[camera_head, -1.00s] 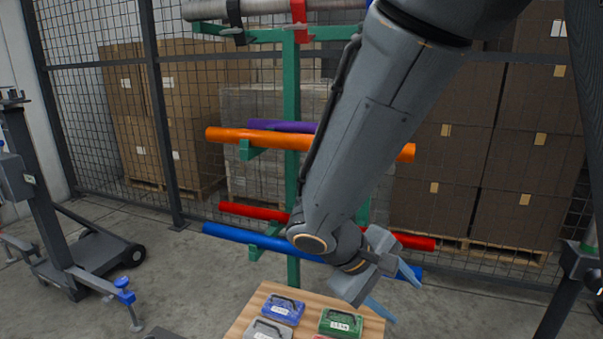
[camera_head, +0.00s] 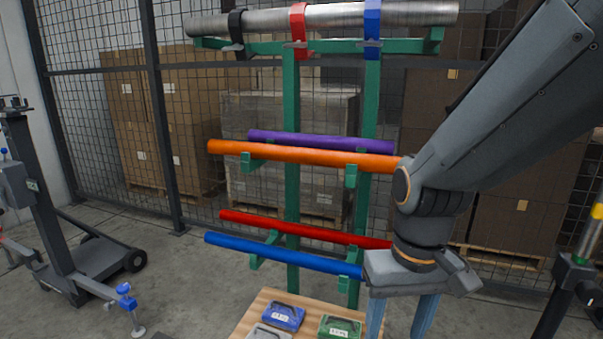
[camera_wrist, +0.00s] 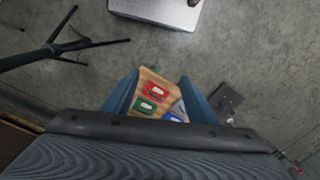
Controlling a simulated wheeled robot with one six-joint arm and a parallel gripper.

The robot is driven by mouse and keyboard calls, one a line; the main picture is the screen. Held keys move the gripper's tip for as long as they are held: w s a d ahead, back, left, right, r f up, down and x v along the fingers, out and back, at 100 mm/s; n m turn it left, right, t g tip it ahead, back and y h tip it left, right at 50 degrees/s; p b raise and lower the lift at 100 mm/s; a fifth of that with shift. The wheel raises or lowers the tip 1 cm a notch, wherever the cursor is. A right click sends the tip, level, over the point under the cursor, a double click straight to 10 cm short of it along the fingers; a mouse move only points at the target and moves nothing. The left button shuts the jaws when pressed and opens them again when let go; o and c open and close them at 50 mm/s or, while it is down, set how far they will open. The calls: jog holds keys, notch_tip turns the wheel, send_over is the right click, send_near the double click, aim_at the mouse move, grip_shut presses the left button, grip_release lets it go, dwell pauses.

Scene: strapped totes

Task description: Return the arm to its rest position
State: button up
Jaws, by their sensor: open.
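My gripper (camera_head: 401,318) hangs at the right of the head view with its two blue fingers pointing down, apart and empty. It is in front of the rack and, in the picture, just right of the wooden table. In the wrist view the blue fingers of my gripper (camera_wrist: 158,98) stand wide apart, with only the table and the totes seen far below between them. My arm comes in from the upper right of the head view and bends down at the wrist.
A wooden table (camera_head: 245,325) carries a blue tote (camera_head: 284,316), a green tote (camera_head: 340,326) and others. Behind stands a green rack (camera_head: 292,190) with an orange tube (camera_head: 300,154), a blue tube (camera_head: 280,254) and a strapped metal pipe (camera_head: 335,15). A wheeled stand (camera_head: 50,220) is at left.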

jog(key=d+r+m+p, duration=0.1)
jog(key=d+r+p, duration=0.3)
jog(key=p, duration=0.5)
jog(key=shift+s+d+r, duration=0.15)
jog(key=shift+s+r, duration=0.2)
jog(key=shift+r, duration=0.2)
